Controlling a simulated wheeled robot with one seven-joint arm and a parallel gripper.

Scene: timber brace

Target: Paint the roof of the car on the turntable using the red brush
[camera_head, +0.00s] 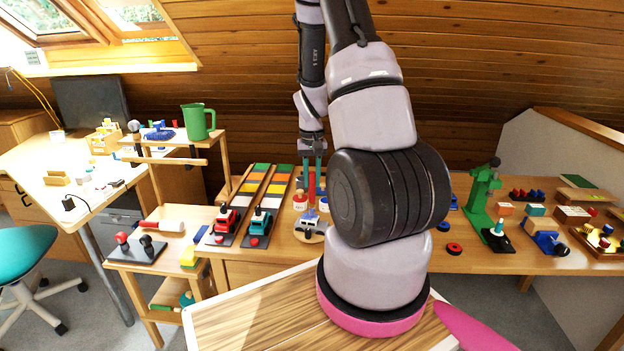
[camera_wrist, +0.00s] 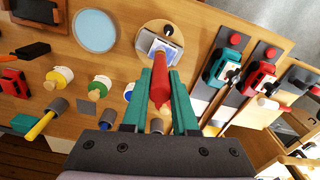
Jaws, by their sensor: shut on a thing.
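My gripper (camera_head: 313,160) has teal fingers, which also show in the wrist view (camera_wrist: 160,78). It is shut on the red brush (camera_head: 311,186), whose red handle fills the space between the fingers in the wrist view (camera_wrist: 159,88). The brush hangs roughly upright above the turntable area. The small white and blue car (camera_wrist: 158,46) sits on the round wooden turntable (camera_wrist: 149,29), just beyond the fingers in the wrist view. In the head view the car (camera_head: 309,225) is below the brush. I cannot tell whether the brush touches the roof.
Paint pots with coloured bands, including a yellow one (camera_wrist: 61,76) and a green one (camera_wrist: 98,88), stand beside the turntable. Toy vehicles, a red one (camera_head: 224,222) and a teal one (camera_head: 260,224), stand on tracks to the left. A green press (camera_head: 483,200) stands at right.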

